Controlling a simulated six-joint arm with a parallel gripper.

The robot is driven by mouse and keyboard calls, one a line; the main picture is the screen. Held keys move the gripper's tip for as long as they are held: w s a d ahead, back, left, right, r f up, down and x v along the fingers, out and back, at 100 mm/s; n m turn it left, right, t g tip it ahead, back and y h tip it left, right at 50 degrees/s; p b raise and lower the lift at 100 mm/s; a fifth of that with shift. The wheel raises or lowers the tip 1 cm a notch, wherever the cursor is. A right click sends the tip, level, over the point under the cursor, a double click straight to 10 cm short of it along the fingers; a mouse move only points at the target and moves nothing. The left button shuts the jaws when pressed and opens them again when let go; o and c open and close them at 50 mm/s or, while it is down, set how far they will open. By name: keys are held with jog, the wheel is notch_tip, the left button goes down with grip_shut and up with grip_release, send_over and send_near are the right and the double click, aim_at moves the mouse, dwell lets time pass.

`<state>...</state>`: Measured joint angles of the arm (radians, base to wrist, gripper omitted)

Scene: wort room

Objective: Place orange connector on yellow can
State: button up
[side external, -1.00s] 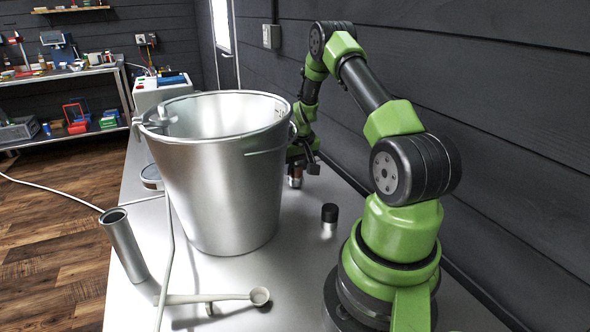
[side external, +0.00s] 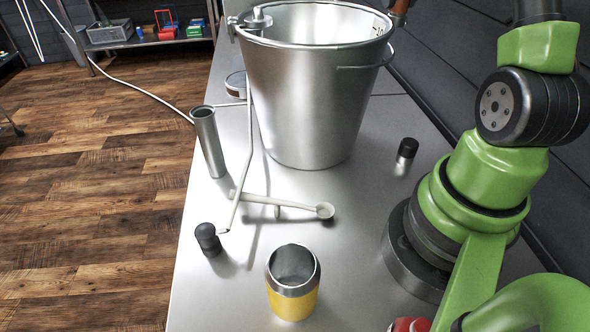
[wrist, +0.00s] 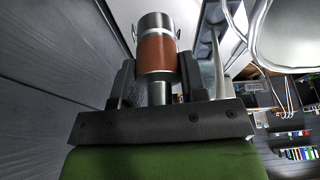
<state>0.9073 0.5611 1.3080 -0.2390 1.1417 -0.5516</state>
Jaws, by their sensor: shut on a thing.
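The orange connector (wrist: 157,52) is a short cylinder with a brown-orange band and metal ends. In the wrist view it sits between the two fingers of my gripper (wrist: 156,72), which is shut on it. In the side view, part of the orange connector (side external: 399,7) shows at the top edge, behind the bucket's right rim; my gripper is out of frame there. The yellow can (side external: 292,287) stands upright at the front of the table. It has a metal rim and an open, hollow top. The connector is well apart from the can.
A large metal bucket (side external: 312,95) stands between the connector and the can. A metal tube (side external: 209,142), a pale ladle (side external: 285,203) and two small black-capped pieces, left (side external: 208,239) and right (side external: 405,155), are on the metal table (side external: 352,228). Bare table surrounds the can.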

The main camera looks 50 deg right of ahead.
notch_tip(320, 180, up, 9)
jog(key=shift+f, duration=0.1)
jog(key=shift+w+a+r, duration=0.1)
jog(key=shift+a+r, duration=0.05)
jog(key=shift+r, duration=0.45)
jog(key=w+a+n+y, duration=0.1)
jog(key=w+a+n, duration=0.3)
jog(key=a, duration=0.5)
jog(key=w+a+n+y, duration=0.1)
jog(key=a+n+y, duration=0.1)
jog(key=a+n, duration=0.55)
jog(key=w+a+n+y, duration=0.1)
jog(key=w+a+n, duration=0.2)
jog(key=a, duration=0.7)
jog(key=n+g, duration=0.5)
jog(key=n, duration=1.6)
send_over(293, 268)
jog(key=shift+m+y, duration=0.25)
jog(key=shift+y, duration=0.05)
jog(key=shift+f, duration=10.6)
